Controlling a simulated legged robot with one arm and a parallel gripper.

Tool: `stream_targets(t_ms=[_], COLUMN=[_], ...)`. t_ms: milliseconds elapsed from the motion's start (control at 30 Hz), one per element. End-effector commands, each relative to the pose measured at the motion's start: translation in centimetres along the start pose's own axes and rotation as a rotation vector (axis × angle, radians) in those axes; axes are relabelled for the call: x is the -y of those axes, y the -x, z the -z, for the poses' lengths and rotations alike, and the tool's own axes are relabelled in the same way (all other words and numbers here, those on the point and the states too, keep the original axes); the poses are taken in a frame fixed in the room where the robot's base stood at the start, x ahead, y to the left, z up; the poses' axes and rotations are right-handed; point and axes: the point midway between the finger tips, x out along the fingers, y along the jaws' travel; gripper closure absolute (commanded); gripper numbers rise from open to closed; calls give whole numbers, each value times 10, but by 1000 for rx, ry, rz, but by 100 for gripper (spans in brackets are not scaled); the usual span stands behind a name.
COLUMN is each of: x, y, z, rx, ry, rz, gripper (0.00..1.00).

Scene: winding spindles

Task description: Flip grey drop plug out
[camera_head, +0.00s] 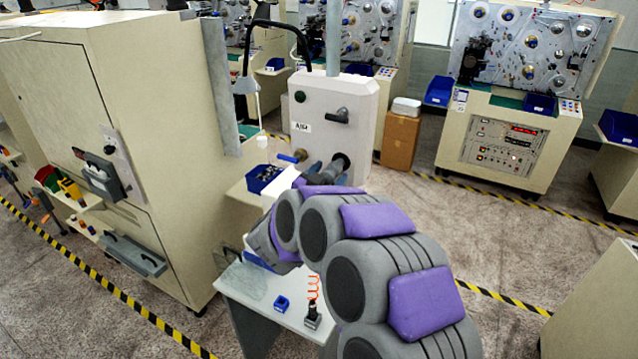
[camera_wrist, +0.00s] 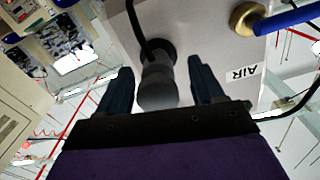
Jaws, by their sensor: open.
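The grey drop plug (camera_wrist: 157,88) is a short dark grey cylinder in the wrist view, seated at a black round socket on the pale box marked AIR (camera_wrist: 238,74). My gripper (camera_wrist: 160,84) is open. Its two dark blue fingers stand one on each side of the plug, with a visible gap on both sides. In the head view my gripper (camera_head: 322,172) is at the lower front of the pale box (camera_head: 362,110), just below a black round fitting (camera_head: 341,161). I cannot clearly make out the plug there.
A blue lever on a brass fitting (camera_wrist: 247,18) is beside the plug. A blue bin (camera_head: 262,180) stands left of my gripper. A tall beige cabinet (camera_head: 165,90) is further left. A small table (camera_head: 250,295) is below my arm. Open floor lies right.

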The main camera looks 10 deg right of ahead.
Motion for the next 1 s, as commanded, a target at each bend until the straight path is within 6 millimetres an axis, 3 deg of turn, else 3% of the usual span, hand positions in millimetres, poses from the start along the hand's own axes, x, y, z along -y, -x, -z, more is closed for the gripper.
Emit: stream_targets(t_ms=[167, 700, 1000], x=[2, 7, 6], y=[19, 132, 167], z=[-1, -4, -5], rx=[2, 2, 3], ry=[-1, 2, 5], rz=[5, 6, 3], gripper=[33, 33, 33])
